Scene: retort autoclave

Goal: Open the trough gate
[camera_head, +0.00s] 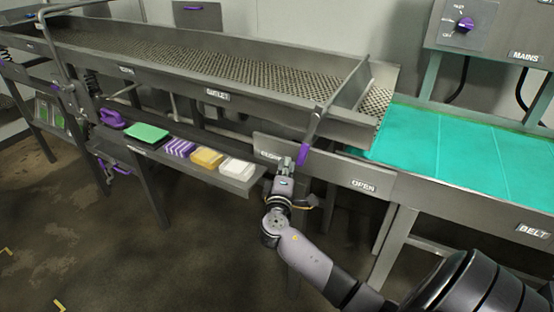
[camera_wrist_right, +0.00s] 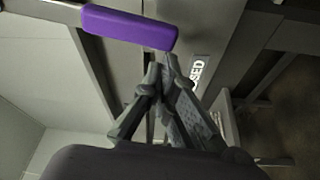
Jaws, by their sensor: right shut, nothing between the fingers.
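The trough gate (camera_head: 351,84) is a grey plate standing across the right end of the long trough (camera_head: 215,93). Its lever (camera_head: 316,122) slopes down over the front panel to a purple handle (camera_head: 303,155), between the CLOSED label (camera_head: 269,155) and the OPEN label (camera_head: 363,186), nearer CLOSED. My right gripper (camera_head: 285,162) is shut and empty, just left of the handle. In the right wrist view the handle (camera_wrist_right: 130,28) lies just beyond my fingertips (camera_wrist_right: 160,68); I cannot tell whether they touch. My left gripper is not in view.
A green belt (camera_head: 460,150) runs right from the trough's end. A low shelf (camera_head: 210,172) left of my right gripper holds several coloured blocks. A control box with a purple MAINS knob (camera_head: 465,25) stands at the back right. Floor in front is clear at left.

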